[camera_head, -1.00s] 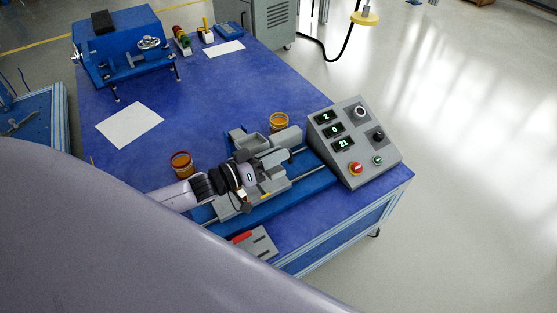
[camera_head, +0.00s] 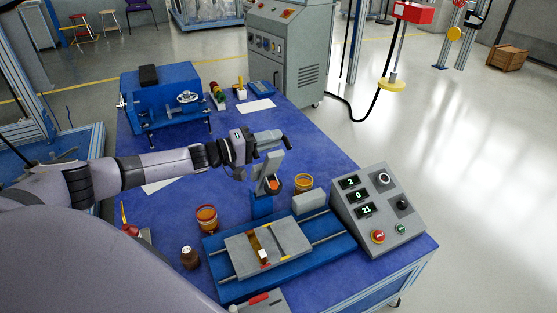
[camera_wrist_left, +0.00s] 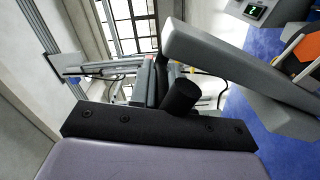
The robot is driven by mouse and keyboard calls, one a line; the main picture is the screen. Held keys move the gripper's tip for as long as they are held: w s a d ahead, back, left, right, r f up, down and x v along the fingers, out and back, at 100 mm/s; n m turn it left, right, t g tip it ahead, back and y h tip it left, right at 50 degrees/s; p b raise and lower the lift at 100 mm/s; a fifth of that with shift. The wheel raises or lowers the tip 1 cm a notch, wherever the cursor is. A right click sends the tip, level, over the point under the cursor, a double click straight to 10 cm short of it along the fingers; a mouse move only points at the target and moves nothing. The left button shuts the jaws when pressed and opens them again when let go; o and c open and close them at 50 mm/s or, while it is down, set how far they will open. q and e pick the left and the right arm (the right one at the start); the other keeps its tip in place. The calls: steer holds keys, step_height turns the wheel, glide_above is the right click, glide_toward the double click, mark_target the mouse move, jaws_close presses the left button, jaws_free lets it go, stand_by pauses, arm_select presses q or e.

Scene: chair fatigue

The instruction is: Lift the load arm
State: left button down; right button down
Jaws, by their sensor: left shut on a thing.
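The grey load arm (camera_head: 270,168) stands raised and steeply tilted above the blue test rig (camera_head: 330,248) in the head view. In the left wrist view the load arm (camera_wrist_left: 240,70) crosses the upper right as a long grey bar. My left gripper (camera_head: 250,146) is at its upper end and shut on it. The fingertips are partly hidden there. A black cylinder (camera_wrist_left: 180,96) shows close to the gripper in the wrist view. Below the arm, the grey plates (camera_head: 284,240) of the rig lie exposed, with a brown strip (camera_head: 254,246) between them. My right gripper is not in view.
A grey control box (camera_head: 375,212) with displays stands at the rig's right. Amber jars (camera_head: 206,218) and a small brown bottle (camera_head: 190,257) stand near the rig. A blue machine (camera_head: 165,95) is at the back of the table. Open air surrounds the raised arm.

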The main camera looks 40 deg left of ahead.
arm_select(q)
steer(key=shift+w+a+r+b, duration=0.25)
steer(key=shift+w+a, duration=0.15)
steer(key=shift+a, duration=0.3)
steer(key=shift+w+a+r+b, duration=0.1)
steer(key=shift+w+a+b, duration=0.1)
steer(key=shift+w+a, duration=0.35)
steer(key=shift+s+a, duration=0.15)
steer(key=c, duration=1.1)
jaws_free()
steer(key=v, duration=0.7)
